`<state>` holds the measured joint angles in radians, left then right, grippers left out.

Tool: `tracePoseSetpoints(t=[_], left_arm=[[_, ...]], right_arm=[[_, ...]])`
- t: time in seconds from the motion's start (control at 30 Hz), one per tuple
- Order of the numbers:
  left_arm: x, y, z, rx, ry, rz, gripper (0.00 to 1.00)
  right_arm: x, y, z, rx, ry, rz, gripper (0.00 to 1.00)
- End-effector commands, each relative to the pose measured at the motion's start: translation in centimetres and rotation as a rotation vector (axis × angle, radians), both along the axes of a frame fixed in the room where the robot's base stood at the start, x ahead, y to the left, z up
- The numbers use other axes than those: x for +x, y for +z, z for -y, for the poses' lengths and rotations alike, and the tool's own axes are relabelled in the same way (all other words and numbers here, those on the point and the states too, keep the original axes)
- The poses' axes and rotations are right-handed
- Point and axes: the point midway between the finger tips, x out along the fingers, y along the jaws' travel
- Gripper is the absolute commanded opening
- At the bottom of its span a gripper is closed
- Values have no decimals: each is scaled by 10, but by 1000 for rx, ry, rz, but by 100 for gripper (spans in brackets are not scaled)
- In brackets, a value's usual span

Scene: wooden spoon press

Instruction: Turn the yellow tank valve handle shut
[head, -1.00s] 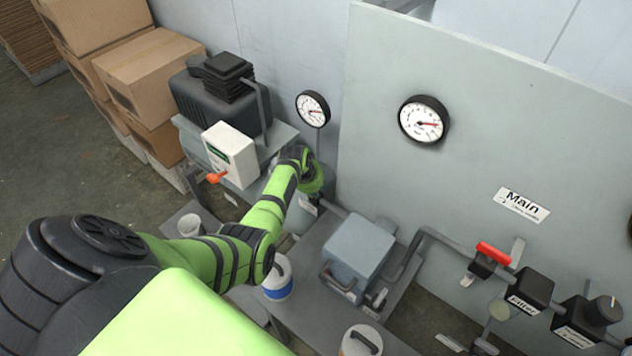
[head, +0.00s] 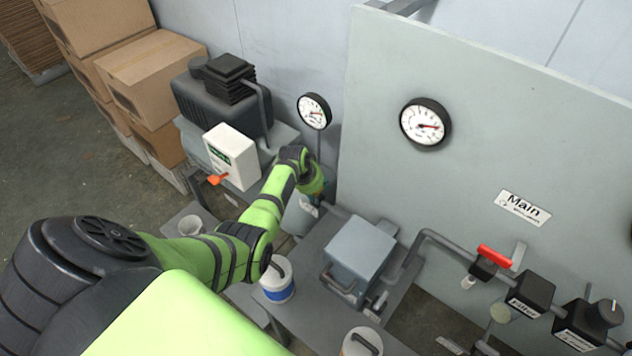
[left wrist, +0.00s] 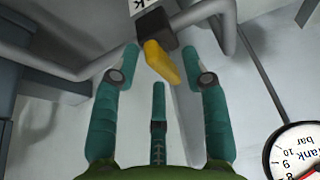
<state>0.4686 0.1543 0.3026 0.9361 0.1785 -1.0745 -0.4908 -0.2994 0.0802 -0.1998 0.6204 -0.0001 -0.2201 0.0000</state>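The yellow tank valve handle (left wrist: 161,62) shows in the left wrist view, attached to a dark valve body (left wrist: 154,28) on a grey pipe. It slants down and to the right. My left gripper (left wrist: 159,52) has teal fingers spread apart, with the handle between the two upper fingertips. The right fingertip is close to the handle, but I cannot tell whether it touches. The third finger is below the handle. In the head view my left gripper (head: 318,197) is mostly hidden behind its own wrist, and the yellow handle is hidden. My right gripper is out of view.
The tank gauge (head: 314,111) stands above the gripper. A grey panel (head: 470,130) with another gauge (head: 425,121) is to the right. A grey box (head: 361,250) and a blue-banded can (head: 278,281) are on the bench. A white control box (head: 231,157) is left of the wrist.

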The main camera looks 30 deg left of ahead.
Motion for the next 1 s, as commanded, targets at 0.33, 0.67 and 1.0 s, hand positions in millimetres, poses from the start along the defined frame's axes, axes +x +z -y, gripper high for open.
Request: tracePoseSetpoints(t=[0.33, 0.67, 1.0], left_arm=[[-3, 11, -1, 1, 0, 3, 45], [-23, 57, -2, 2, 0, 3, 45], [-42, 103, -4, 0, 0, 1, 45]], right_arm=[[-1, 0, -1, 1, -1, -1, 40], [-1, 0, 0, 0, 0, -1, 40], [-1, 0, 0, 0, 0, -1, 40]])
